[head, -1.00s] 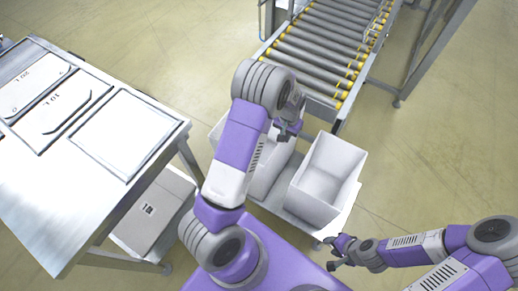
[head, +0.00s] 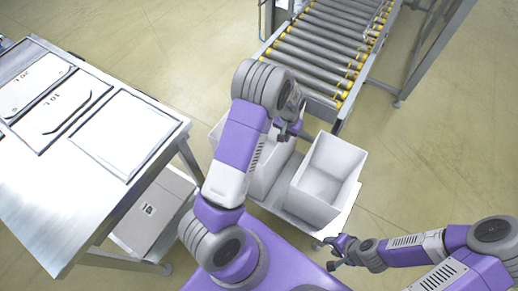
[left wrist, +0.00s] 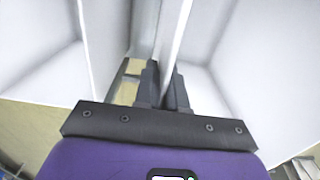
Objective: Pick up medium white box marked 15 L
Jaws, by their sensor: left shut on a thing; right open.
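Two open-topped white boxes stand side by side on a low platform. The left one (head: 275,158) is partly hidden by my left arm, and the right one (head: 318,185) is in clear view. No 15 L mark is readable on either. My left gripper (head: 287,130) is at the upper right edge of the left box. In the left wrist view its fingers (left wrist: 163,88) are shut on a thin upright white wall (left wrist: 170,40), with box insides on both sides. My right gripper (head: 340,250) is open and empty, below the right box and apart from it.
A metal table (head: 40,210) at left holds flat white panels, two marked 20 L (head: 35,85) and 10 L (head: 62,105). A carton (head: 150,215) sits beneath it. A roller conveyor (head: 325,45) stands behind the boxes.

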